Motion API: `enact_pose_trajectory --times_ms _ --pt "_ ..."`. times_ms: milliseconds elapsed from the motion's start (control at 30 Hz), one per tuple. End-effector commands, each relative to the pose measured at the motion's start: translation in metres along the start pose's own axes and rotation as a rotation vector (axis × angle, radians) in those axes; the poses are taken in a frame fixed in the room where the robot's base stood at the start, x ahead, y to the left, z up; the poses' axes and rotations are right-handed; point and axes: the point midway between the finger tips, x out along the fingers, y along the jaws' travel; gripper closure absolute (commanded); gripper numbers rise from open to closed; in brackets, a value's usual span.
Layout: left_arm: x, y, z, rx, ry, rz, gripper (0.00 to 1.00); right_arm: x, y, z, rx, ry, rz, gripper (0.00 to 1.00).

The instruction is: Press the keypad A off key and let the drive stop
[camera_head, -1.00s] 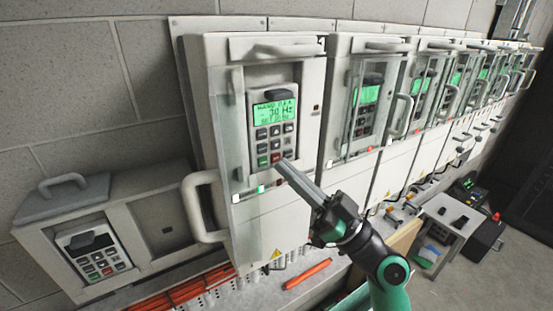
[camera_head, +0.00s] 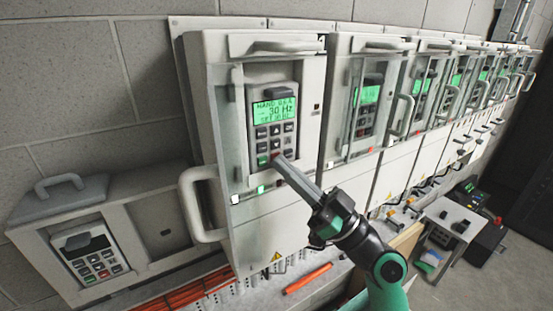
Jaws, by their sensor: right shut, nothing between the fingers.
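The nearest drive cabinet (camera_head: 275,225) carries a keypad (camera_head: 268,128) with a lit green display (camera_head: 275,111) that reads about 30 Hz. Below the display are grey keys, a green key (camera_head: 263,161) at lower left and a red key beside it. My right gripper (camera_head: 279,161) is shut and empty. Its fingertips are at the red key and cover most of it; I cannot tell whether the key is pushed in. My left gripper is not in view.
A clear door with a large handle (camera_head: 200,205) stands at the cabinet's left. More drives (camera_head: 365,100) run away to the right. A lower box with a second keypad (camera_head: 92,258) is at the left. An orange bar (camera_head: 308,278) lies below. A small table (camera_head: 447,216) stands at right.

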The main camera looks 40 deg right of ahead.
Motion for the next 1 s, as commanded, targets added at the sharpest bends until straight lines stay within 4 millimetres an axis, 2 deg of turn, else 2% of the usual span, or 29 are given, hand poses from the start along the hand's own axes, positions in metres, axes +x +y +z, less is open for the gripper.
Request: enact_pose_trajectory --times_ms 467,1000 --pt "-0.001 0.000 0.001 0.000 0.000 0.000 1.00 0.001 0.001 0.001 0.000 -0.001 0.000 1.00" --pt "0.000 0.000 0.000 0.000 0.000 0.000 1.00 -0.010 -0.007 -0.007 0.001 0.000 0.001 1.00"
